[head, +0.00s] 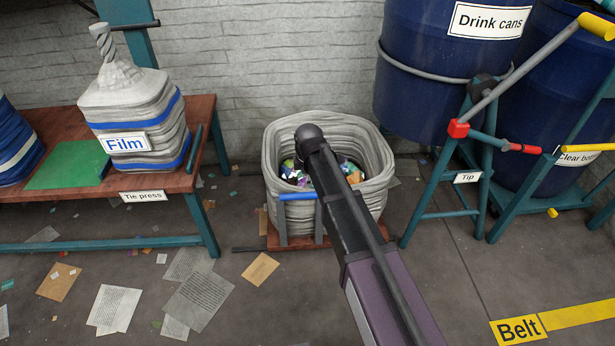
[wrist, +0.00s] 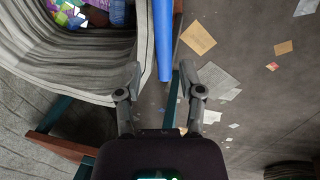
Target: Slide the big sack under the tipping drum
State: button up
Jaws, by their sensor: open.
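The big sack (head: 372,150) is grey, open-topped and partly filled with colourful scraps. It stands upright on a low red-brown board (head: 288,244), left of the tipping drum. A blue bar (head: 297,197) on grey posts stands at its front. The tipping drum (head: 425,85) is blue, labelled "Drink cans", and hangs in a teal frame with a "Tip" label. In the wrist view my gripper (wrist: 164,88) is open and empty, its fingers on either side of the blue bar's near end (wrist: 163,40), beside the sack wall (wrist: 85,85). Contact cannot be told.
A bench (head: 203,120) at left bears a tied "Film" sack (head: 150,105) and a green plate (head: 68,165). Papers (head: 200,300) litter the floor. A lever (head: 530,65) and a second drum (head: 560,100) stand at right. Yellow "Belt" marking (head: 575,315) lies front right.

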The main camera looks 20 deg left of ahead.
notch_tip(320, 180, up, 6)
jog(key=s+p, duration=0.1)
jog(key=p, duration=0.5)
jog(key=shift+d+r, duration=0.15)
jog(key=shift+d, duration=0.15)
dwell(0.8)
jog(key=s+d+r+m+p, duration=0.1)
jog(key=d+m, duration=1.1)
jog(key=d, duration=1.4)
jog(key=s+d+m+g, duration=0.1)
jog(key=s+d+m, duration=0.25)
jog(key=d, duration=0.25)
jog(key=s+d+r+m+h+p, duration=0.1)
jog(key=s+d+m, duration=0.25)
jog(key=d, duration=0.25)
jog(key=s+d+m+g, duration=0.1)
jog(key=s+d+m, duration=0.1)
jog(key=d+m, duration=0.35)
notch_tip(320, 180, up, 38)
jog(key=d+n+p, duration=0.1)
jog(key=p, duration=3.7)
jog(key=shift+s, duration=0.1)
